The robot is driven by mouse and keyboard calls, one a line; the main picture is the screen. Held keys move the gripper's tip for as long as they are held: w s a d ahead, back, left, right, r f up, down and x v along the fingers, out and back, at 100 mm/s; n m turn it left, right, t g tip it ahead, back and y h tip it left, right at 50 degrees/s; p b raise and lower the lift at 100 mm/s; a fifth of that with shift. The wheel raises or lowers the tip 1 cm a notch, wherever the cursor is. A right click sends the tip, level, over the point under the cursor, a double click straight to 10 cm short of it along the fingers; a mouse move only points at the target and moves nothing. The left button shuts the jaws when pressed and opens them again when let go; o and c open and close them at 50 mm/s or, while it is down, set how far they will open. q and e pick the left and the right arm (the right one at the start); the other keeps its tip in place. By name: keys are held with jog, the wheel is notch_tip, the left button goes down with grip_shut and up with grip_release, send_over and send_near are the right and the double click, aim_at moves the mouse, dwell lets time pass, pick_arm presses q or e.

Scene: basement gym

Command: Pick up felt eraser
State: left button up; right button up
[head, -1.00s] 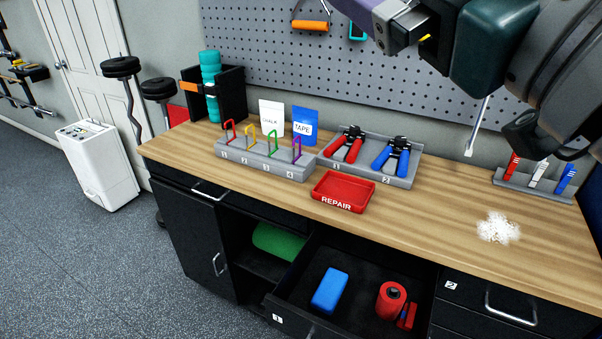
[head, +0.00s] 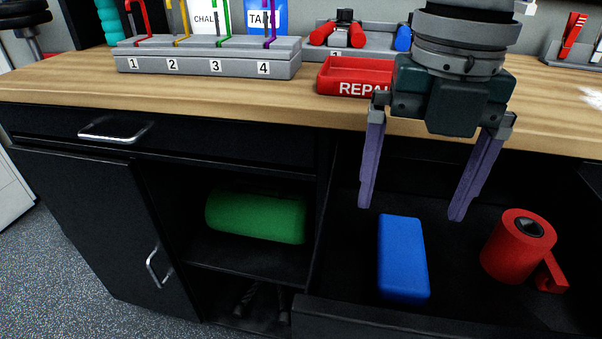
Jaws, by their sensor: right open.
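The felt eraser appears to be the blue block with rounded edges (head: 402,262). It lies in the open drawer (head: 345,312) of the bench. My right gripper (head: 412,212) points down over the drawer, its two purple fingers spread wide and nothing between them. In the picture the fingertips are just above the far end of the blue block. The gripper looks apart from the block; the exact height gap is hard to tell. My left gripper is not in view.
A red roll with a handle-like part (head: 518,245) lies right of the blue block in the drawer. A green roll (head: 257,217) sits in the open shelf at left. The red REPAIR tray (head: 345,75) and numbered grey rack (head: 208,58) stand on the wooden benchtop (head: 60,78).

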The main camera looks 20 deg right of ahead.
aim_at(402, 247)
jog(key=f, duration=0.4)
jog(key=shift+s+d+f, duration=0.25)
jog(key=shift+d+f, duration=0.05)
jog(key=f, duration=0.1)
jog(key=f+b, duration=0.1)
jog(key=f, duration=0.2)
jog(key=shift+w+d+f+b, duration=0.25)
jog(key=shift+w+d+b, duration=0.05)
jog(key=shift+b, duration=0.05)
jog(key=shift+f, duration=0.35)
jog(key=c, duration=1.4)
